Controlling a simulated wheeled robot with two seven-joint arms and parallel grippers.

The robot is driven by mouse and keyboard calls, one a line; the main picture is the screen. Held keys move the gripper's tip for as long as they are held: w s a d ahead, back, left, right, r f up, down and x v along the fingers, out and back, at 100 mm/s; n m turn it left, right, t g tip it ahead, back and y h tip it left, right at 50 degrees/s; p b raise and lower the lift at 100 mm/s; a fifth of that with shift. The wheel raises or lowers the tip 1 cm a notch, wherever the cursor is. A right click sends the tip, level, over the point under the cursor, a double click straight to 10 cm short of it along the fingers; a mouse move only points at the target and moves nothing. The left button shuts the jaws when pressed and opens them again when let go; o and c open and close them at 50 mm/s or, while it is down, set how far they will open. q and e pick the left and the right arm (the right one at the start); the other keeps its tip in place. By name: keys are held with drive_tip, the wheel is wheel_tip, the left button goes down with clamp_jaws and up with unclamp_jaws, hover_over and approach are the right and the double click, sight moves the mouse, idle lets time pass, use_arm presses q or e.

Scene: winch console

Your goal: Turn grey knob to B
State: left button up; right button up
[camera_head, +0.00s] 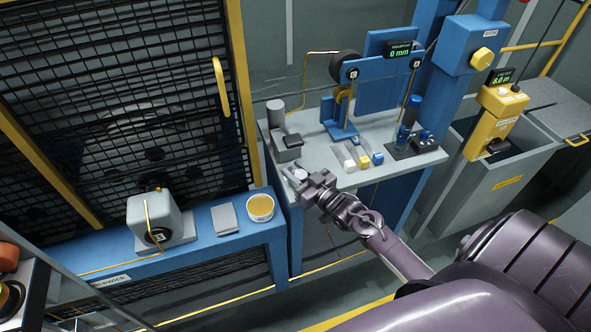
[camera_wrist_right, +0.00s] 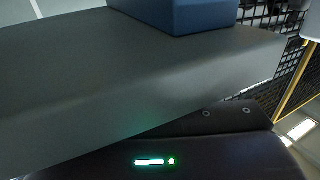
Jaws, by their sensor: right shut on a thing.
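The grey knob (camera_head: 299,175) shows as a small light grey piece at the front left corner of the console top (camera_head: 400,165). My right gripper (camera_head: 308,184) reaches in from the lower right and is shut on it. The fingers hide most of the knob, so its pointer and any letters around it cannot be read. In the right wrist view, a grey slab (camera_wrist_right: 130,80) fills most of the picture, with a blue block (camera_wrist_right: 190,15) above it; the knob does not show there. My left gripper is not in view.
Behind my right gripper stand a grey box with a dark top (camera_head: 287,147), several small white, yellow and blue pieces (camera_head: 363,160) and a blue winch frame (camera_head: 372,95). A blue bench (camera_head: 200,235) lies left, bearing a yellow-topped tin (camera_head: 260,207). A yellow control box (camera_head: 495,120) hangs right.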

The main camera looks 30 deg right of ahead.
drive_tip(key=m+h+p, duration=0.1)
drive_tip(key=h, duration=0.1)
drive_tip(key=shift+r+m+h, duration=0.1)
drive_tip(key=shift+m+h, duration=0.2)
drive_tip(key=shift+m, duration=0.1)
drive_tip(key=shift+d+m+h, duration=0.15)
drive_tip(key=shift+m+h, duration=0.65)
drive_tip(key=shift+h, duration=0.4)
drive_tip(key=h, duration=0.1)
drive_tip(key=m+h, duration=0.2)
drive_tip(key=shift+d+g, duration=0.25)
drive_tip(key=shift+g, duration=0.05)
drive_tip(key=shift+s+d+m+g+h, duration=0.1)
drive_tip(key=shift+m+g+h, duration=0.35)
drive_tip(key=shift+h, duration=0.45)
drive_tip(key=shift+d+m+g+h, duration=0.1)
drive_tip(key=shift+m+g+h, duration=0.15)
drive_tip(key=shift+m+h, duration=0.55)
drive_tip(key=shift+h, duration=0.3)
drive_tip(key=o, duration=1)
drive_tip(key=shift+c, duration=0.2)
drive_tip(key=shift+s, duration=0.1)
